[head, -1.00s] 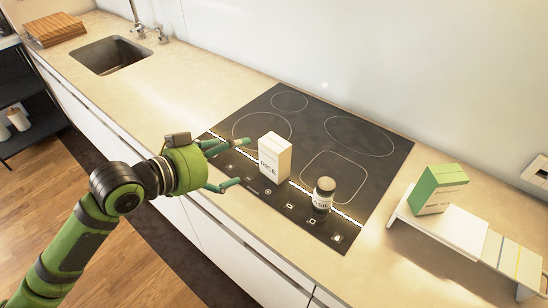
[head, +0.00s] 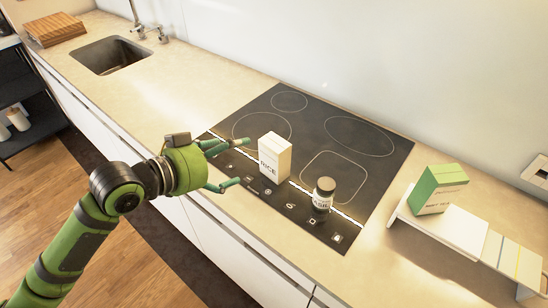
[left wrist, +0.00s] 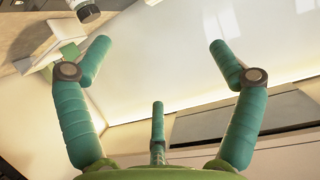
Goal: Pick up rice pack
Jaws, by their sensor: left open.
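The rice pack (head: 274,157) is a white upright box marked "RICE" on the near part of the black cooktop in the head view. My left gripper (head: 238,163) is open just to the left of the pack, with its fingers pointing toward it. In the head view the fingers appear apart from the pack, though the exact gap is hard to tell. In the left wrist view the three green fingers (left wrist: 157,62) are spread with nothing between them, and the rice pack cannot be made out there. My right gripper is not in view.
A dark-lidded jar (head: 323,194) stands right of the rice pack on the cooktop (head: 352,140). A green and white box (head: 438,190) sits on a small white stand (head: 459,229) farther right. A sink (head: 108,55) and wooden boards (head: 55,30) are at the far left.

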